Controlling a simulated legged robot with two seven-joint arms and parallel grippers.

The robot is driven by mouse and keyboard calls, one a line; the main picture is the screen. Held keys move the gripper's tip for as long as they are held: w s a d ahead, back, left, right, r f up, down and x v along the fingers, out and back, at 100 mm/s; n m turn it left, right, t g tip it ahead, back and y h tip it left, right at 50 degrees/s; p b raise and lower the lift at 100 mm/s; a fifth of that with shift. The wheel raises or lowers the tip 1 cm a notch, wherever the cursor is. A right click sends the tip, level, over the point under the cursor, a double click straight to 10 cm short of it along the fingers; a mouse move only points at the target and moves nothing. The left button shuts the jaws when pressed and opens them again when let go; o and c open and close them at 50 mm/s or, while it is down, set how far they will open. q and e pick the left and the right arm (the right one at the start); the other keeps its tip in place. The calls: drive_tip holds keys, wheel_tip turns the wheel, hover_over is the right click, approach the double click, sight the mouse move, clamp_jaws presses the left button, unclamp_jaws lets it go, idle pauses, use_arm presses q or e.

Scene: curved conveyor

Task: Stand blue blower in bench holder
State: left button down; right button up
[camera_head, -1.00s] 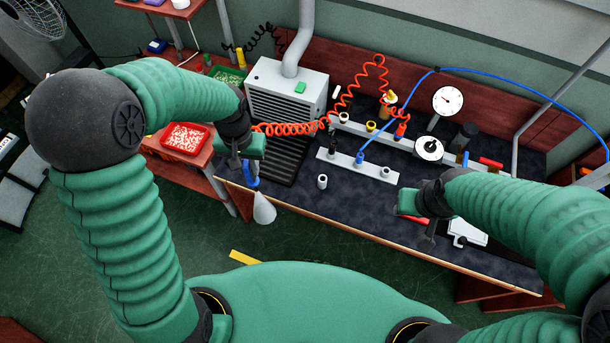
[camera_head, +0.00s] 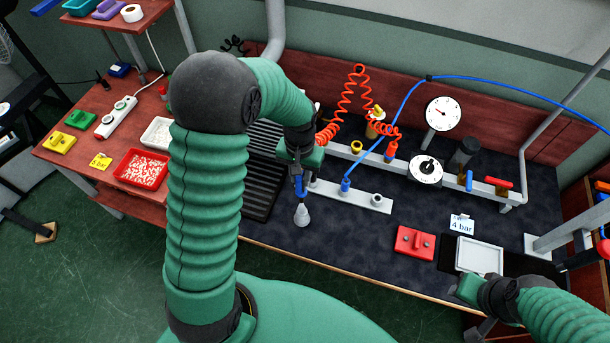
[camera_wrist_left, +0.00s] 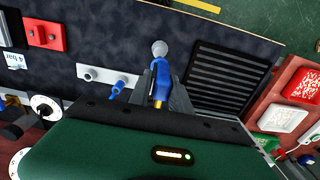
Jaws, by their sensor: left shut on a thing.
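My left gripper (camera_head: 298,177) is shut on the blue blower (camera_head: 301,187), whose pale grey bulb-shaped end (camera_head: 302,216) points down over the dark bench top near its front edge. In the left wrist view the blower (camera_wrist_left: 161,80) sits between the fingers (camera_wrist_left: 163,88), its grey end facing away from the wrist. The small grey cup on the bench seen earlier is hidden now, around where the blower's end is. I cannot tell if they touch. My right gripper (camera_head: 480,308) is low at the right, its fingers hard to make out.
A grey bar (camera_head: 362,195) with a blue-hosed fitting and a socket lies just right of the blower. A black ribbed tray (camera_head: 262,200) is to its left. A red block (camera_head: 414,243), a 4 bar card (camera_head: 461,224) and a white tray (camera_head: 479,257) are farther right.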

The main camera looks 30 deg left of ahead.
use_arm(q)
drive_tip(key=shift+w, duration=0.1)
drive_tip(key=shift+w+f, duration=0.1)
drive_tip(key=shift+f, duration=0.2)
drive_tip(key=f+b, duration=0.3)
drive_tip(key=f, duration=0.1)
drive_tip(key=shift+d+f, duration=0.2)
drive_tip(key=shift+a+f, duration=0.2)
drive_tip(key=shift+f, duration=0.4)
drive_tip(key=shift+d+r, duration=0.1)
drive_tip(key=shift+r, duration=0.05)
drive_tip(key=shift+p, duration=0.4)
idle(0.6)
